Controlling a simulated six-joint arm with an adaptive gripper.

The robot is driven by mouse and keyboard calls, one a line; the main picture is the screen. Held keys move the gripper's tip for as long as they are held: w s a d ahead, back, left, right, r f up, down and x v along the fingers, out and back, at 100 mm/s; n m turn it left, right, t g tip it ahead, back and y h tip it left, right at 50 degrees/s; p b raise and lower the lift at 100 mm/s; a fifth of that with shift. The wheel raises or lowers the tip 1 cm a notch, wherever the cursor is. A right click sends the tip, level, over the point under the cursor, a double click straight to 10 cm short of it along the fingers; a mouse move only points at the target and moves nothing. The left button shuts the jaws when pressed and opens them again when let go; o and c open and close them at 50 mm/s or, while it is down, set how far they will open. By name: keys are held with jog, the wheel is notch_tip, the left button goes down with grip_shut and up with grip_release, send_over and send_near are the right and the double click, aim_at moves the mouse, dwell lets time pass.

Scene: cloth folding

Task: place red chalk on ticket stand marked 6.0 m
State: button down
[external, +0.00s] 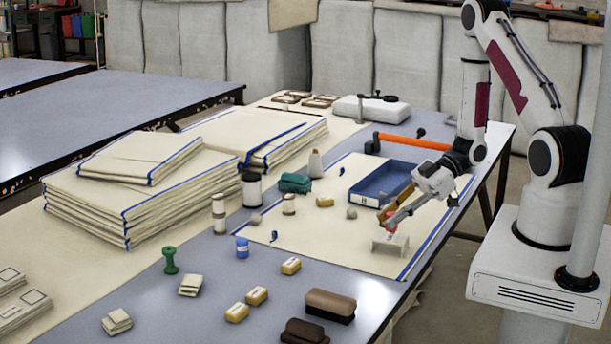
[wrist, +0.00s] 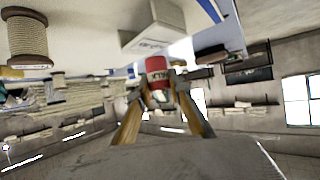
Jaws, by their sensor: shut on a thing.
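My gripper (external: 388,220) is low over the right part of the cream cloth (external: 350,250), shut on the red chalk (external: 391,228). A small white ticket stand (external: 390,243) is on the cloth right below the chalk. In the wrist view the ticket stand (wrist: 148,38) is beyond the chalk; its marking is too blurred to read. I cannot tell whether chalk and stand touch.
A blue tray (external: 385,185) is just behind my gripper. Thread spools (external: 219,214), a grey stone (external: 352,213) and a yellow block (external: 325,202) lie to the left. A brown brush (external: 330,306) is nearer the front. Stacked folded cloth (external: 130,200) fills the left.

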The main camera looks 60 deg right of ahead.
jog(key=shift+f, duration=0.8)
jog(key=c, duration=1.8)
grip_release()
jog(key=shift+f, duration=0.1)
jog(key=shift+c, duration=0.2)
jog(key=shift+s+d+r, duration=0.2)
jog(key=shift+d+r, duration=0.2)
jog(key=v, duration=1.1)
